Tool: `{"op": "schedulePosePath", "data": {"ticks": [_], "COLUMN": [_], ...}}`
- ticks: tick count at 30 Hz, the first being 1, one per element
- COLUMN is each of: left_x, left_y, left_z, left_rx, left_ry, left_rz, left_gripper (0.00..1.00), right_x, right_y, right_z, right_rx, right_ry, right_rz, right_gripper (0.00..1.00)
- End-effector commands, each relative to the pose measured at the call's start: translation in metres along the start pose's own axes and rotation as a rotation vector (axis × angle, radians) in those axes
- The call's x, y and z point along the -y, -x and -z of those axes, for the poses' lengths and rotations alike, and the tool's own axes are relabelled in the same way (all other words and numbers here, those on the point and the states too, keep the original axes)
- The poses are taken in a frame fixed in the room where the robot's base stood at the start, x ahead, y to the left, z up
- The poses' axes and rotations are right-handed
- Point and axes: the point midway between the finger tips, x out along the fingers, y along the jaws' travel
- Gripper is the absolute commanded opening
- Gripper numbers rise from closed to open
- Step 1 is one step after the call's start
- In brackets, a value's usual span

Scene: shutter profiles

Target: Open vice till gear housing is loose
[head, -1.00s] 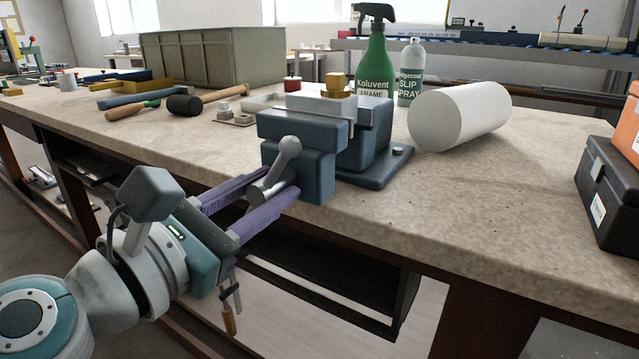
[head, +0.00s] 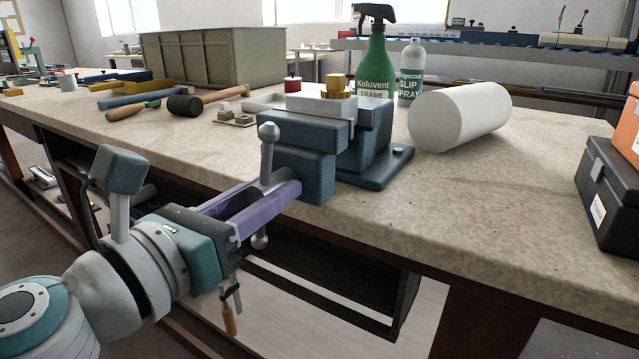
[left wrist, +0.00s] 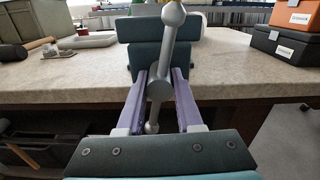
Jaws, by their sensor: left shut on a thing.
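The blue-grey vice (head: 315,140) is fixed at the bench's front edge. A brass-coloured piece, apparently the gear housing (head: 337,86), sits between its jaws; its lower part is hidden, and I see no clear gap beside it. The vice handle (head: 267,152) is a grey bar with ball ends, standing nearly upright in front of the vice. My left gripper (head: 272,188) has its purple fingers around the handle's middle, at the screw end, and is shut on it. In the left wrist view the handle (left wrist: 168,50) runs between the fingers, tilted slightly. My right gripper is not in view.
A white cylinder (head: 459,117) lies right of the vice. A green spray bottle (head: 375,60) and a grey bottle (head: 410,75) stand behind it. A mallet (head: 187,105) and other tools lie left. Orange and black cases (head: 612,195) stand far right. The front right benchtop is clear.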

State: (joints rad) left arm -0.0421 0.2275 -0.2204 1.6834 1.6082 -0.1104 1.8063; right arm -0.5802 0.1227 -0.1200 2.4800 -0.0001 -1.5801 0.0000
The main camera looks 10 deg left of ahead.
Motion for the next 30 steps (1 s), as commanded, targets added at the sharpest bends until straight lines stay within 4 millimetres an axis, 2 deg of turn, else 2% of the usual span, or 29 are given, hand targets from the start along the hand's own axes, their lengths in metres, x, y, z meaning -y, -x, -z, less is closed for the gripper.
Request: {"op": "schedulePosePath", "data": {"ticks": [9, 10, 17, 26, 30], "left_x": [0.000, 0.000, 0.000, 0.000, 0.000], "left_y": [0.000, 0.000, 0.000, 0.002, 0.018], "left_z": [0.000, 0.000, 0.000, 0.000, 0.002], "left_rx": [-0.001, 0.000, 0.000, 0.000, -0.003], "left_ry": [0.043, 0.042, 0.040, 0.039, 0.039], "left_rz": [0.001, 0.001, 0.001, 0.000, -0.001], "left_gripper": [0.00, 0.38, 0.64, 0.64, 0.64], "right_x": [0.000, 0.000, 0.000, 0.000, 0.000], "right_y": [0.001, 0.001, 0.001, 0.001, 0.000], "right_z": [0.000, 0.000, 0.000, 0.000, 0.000], "right_rx": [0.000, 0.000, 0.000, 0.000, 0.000], "right_ry": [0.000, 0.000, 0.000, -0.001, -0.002], "right_rz": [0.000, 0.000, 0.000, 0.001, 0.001], "right_gripper": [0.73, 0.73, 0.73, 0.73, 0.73]}}
